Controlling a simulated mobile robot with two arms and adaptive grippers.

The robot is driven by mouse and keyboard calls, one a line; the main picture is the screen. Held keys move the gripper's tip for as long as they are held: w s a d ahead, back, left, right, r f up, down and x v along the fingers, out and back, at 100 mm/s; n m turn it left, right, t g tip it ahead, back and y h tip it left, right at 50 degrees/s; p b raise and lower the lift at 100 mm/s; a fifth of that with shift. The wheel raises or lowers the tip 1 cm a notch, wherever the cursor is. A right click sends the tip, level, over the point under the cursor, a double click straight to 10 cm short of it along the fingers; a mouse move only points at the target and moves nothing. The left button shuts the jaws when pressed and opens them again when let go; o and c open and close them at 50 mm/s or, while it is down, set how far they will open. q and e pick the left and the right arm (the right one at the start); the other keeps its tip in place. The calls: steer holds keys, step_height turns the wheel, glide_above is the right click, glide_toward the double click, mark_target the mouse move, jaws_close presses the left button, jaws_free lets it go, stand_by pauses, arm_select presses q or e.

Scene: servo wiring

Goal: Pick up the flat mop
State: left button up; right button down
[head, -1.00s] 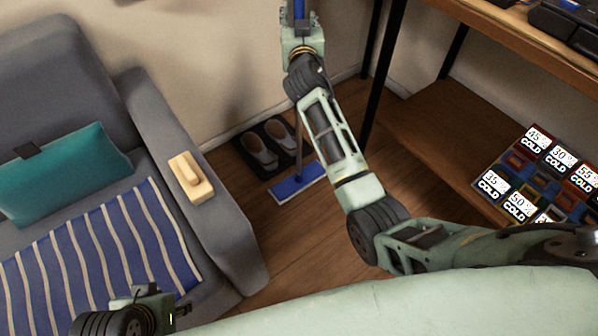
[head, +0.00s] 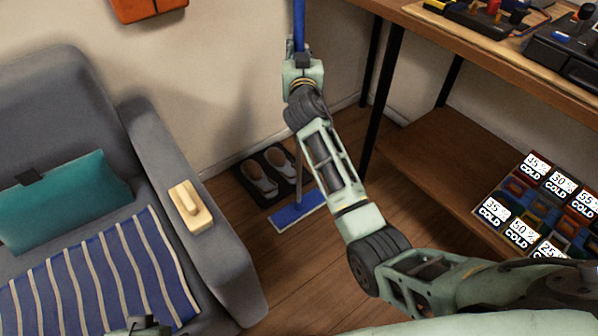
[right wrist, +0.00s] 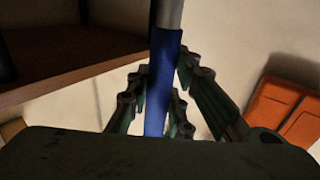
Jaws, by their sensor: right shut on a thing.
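The flat mop stands upright near the wall, with its flat blue head (head: 298,210) on the wooden floor and a thin grey pole above it. My right arm hides much of the pole. My right gripper (head: 301,58) is shut on the mop's blue upper handle (head: 299,25). In the right wrist view, the fingers (right wrist: 158,105) close around the blue grip (right wrist: 162,75), with a grey pole section beyond it. Only a small piece of my left gripper (head: 148,327) shows at the bottom edge, and its jaws cannot be made out.
A pair of slippers on a dark mat (head: 262,178) lies beside the mop head. A wooden desk (head: 440,35) and low shelf (head: 430,150) stand right. An orange case (head: 148,8) is on the wall.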

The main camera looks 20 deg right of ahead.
mark_target(299, 16)
steer(key=shift+r, duration=0.5)
step_height(299, 16, up, 5)
steer(key=shift+f+p, duration=0.1)
steer(key=shift+p, duration=0.95)
arm_select(q)
steer(key=x, duration=0.3)
steer(key=shift+w+p, duration=0.15)
steer(key=shift+p, duration=0.25)
arm_select(e)
step_height(299, 16, up, 3)
steer(key=shift+r, duration=0.2)
arm_select(q)
steer(key=shift+w+d+f, duration=0.1)
steer(key=shift+f, duration=0.6)
arm_select(e)
steer(key=shift+r, duration=0.55)
steer(key=c, duration=2.2)
jaws_free()
jaws_close()
